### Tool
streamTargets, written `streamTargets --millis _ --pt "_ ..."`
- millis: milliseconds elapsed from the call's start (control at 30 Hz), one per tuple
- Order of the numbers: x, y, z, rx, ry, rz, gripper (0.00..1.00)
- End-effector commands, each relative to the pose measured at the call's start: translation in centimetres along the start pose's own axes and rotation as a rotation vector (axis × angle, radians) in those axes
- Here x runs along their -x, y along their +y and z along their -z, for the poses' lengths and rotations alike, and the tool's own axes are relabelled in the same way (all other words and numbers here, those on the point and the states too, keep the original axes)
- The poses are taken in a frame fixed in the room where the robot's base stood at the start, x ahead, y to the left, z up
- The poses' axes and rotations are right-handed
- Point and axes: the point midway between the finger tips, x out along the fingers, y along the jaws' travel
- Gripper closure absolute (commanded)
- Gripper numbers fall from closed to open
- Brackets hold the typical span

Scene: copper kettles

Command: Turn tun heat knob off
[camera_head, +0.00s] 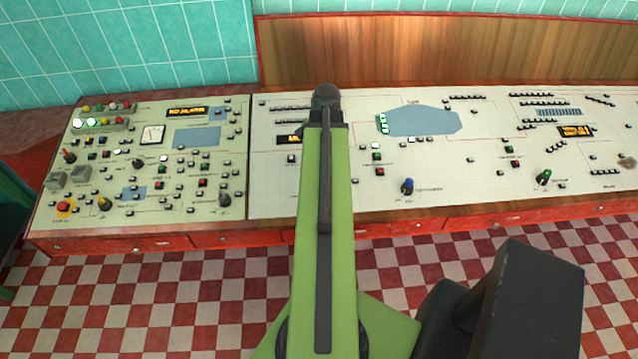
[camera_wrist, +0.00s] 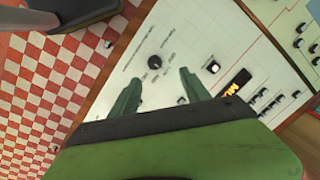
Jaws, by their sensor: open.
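A black round knob (camera_wrist: 154,62) with small printed marks around it stands on the white console panel in the wrist view. Its label is too small to read, so I cannot tell for sure that it is the tun heat knob, nor its setting. My gripper (camera_wrist: 159,76) is open, its two green fingers spread on either side below the knob in the picture, with nothing between them. The fingers appear apart from the knob. In the head view my green arm reaches over the white panel and hides the gripper and this knob.
The white panel also has a blue knob (camera_head: 408,187) and a green knob (camera_head: 544,177), right of my arm. A small orange display (camera_wrist: 236,83) and a white button (camera_wrist: 212,66) are near the gripper. A wooden backboard (camera_head: 450,50) rises behind; checkered floor (camera_head: 150,300) lies in front.

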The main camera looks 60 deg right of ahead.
Motion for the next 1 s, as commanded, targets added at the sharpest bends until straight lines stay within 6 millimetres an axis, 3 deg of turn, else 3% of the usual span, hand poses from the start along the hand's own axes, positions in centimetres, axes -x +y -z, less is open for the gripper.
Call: streamTargets --millis 133,467,1000 --pt "0.6 2.2 1.9 -0.083 0.007 0.007 0.45" --pt "-1.1 2.3 1.9 -0.083 0.008 0.006 0.45" --pt "-11.8 2.2 1.9 -0.080 0.007 0.006 0.45"
